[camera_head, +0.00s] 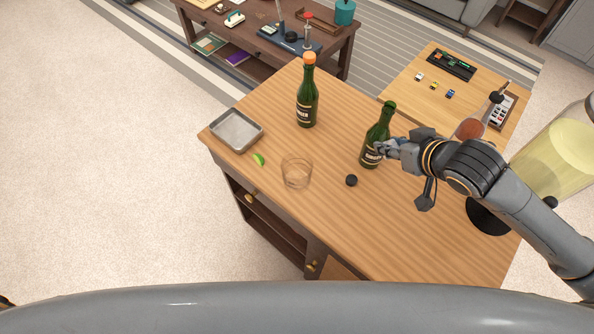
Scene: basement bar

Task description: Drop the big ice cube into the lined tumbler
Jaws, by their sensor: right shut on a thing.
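A clear glass tumbler (297,174) stands upright near the front left of the wooden counter. It looks empty. I cannot make out an ice cube anywhere in view. My right gripper (381,149) is shut on a green bottle (378,133), at the right side of its body. The bottle is upright or slightly tilted, to the right of the tumbler and apart from it. I cannot tell whether its base touches the counter. My left gripper is not in view.
A second green bottle (307,98) with an orange top stands behind the tumbler. A metal tray (238,131), a green wedge (258,160) and a small black round object (351,180) lie on the counter (410,230). The front middle is clear.

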